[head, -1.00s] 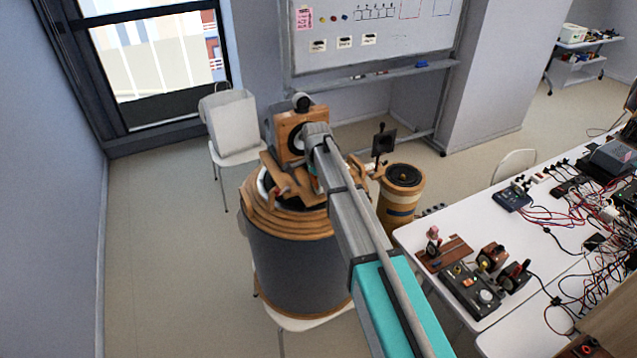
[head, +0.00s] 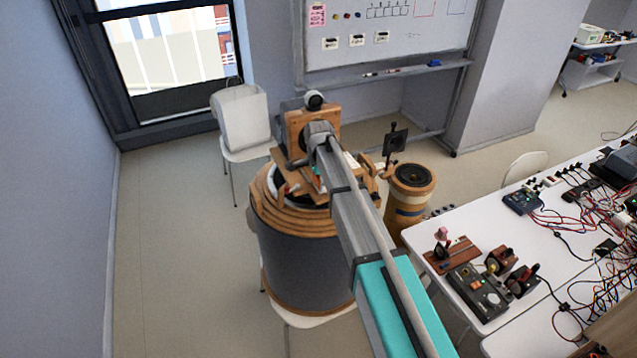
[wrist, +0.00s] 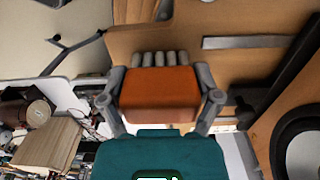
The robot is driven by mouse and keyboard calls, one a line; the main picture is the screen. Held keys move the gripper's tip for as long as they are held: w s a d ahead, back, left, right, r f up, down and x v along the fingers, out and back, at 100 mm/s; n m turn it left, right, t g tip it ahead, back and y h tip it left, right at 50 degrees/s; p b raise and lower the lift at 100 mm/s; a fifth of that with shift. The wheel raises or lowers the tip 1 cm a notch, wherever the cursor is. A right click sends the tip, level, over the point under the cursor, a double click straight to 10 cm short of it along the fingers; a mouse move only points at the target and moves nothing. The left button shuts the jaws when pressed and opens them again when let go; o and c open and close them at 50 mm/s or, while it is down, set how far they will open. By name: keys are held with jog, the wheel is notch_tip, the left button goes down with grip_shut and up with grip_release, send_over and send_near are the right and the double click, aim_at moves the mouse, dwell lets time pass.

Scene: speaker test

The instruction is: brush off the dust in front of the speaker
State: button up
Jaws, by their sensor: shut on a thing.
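The large dark drum-shaped body with wooden rings, likely the speaker (head: 300,255), stands on a white chair in the head view. A wooden frame with a white-rimmed opening is on its top. My arm reaches over it, and its far end hides part of that top. In the wrist view my gripper (wrist: 160,98) is shut on an orange block with a row of grey stubs, likely the brush (wrist: 158,82). I cannot make out any dust. Whether the stubs touch the wood is unclear.
A smaller wooden drum (head: 408,205) stands to the right of the big one. The white table (head: 545,245) at the right carries cables and devices. A chair with a white bag (head: 241,115) stands behind, below the window. The floor at the left is clear.

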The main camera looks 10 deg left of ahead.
jog(key=shift+r+p, duration=2.65)
jog(key=shift+r, duration=0.25)
jog(key=shift+r+p, duration=1.5)
jog(key=shift+d, duration=0.1)
